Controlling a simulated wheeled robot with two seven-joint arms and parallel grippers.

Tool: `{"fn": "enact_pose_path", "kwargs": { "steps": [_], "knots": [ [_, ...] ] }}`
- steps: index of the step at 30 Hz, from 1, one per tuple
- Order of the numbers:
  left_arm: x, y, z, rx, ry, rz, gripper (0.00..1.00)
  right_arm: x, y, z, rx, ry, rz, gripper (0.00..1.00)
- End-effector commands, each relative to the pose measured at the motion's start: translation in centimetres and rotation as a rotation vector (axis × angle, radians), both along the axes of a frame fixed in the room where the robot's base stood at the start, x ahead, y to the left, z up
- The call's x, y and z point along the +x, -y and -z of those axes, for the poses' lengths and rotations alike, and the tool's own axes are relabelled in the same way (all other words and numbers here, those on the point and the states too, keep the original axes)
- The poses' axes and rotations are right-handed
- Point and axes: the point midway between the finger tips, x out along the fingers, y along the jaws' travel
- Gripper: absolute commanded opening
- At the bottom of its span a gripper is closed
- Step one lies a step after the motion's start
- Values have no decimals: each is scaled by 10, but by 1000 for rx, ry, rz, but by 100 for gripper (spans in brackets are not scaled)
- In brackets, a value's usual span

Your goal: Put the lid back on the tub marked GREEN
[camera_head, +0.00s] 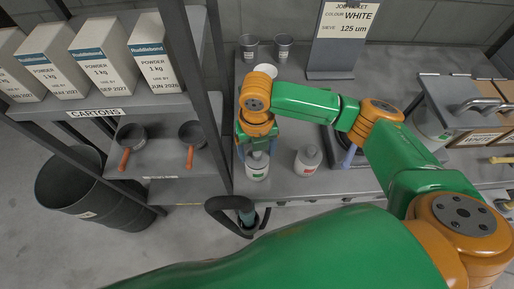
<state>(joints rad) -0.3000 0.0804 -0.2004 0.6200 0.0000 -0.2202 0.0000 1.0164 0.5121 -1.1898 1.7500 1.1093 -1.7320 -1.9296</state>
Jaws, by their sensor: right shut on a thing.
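The tub with a green mark (256,173) is a small pale pot standing upright near the front left edge of the bench. My right gripper (256,149) is directly above it, pointing down, with its blue fingers shut on a grey lid (258,159). The lid is at the tub's mouth; I cannot tell whether it touches the rim or sits just above it. A similar tub with a red mark (307,169) stands to the right with its grey lid on. My left gripper is not in view.
Two grey cups (284,46) and a job ticket stand (334,45) are at the back. A shelf rack (108,104) with cartons and two pans stands left. A dark ring holder (226,205) juts from the bench front. A dark bin (85,192) is on the floor.

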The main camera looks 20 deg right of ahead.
Motion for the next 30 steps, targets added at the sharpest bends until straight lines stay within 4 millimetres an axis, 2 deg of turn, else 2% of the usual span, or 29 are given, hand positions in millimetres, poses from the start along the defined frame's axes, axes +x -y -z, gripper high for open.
{"fn": "enact_pose_path", "kwargs": {
  "steps": [30],
  "knots": [
    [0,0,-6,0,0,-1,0,0,0,3,0,0,0,28]
  ]
}}
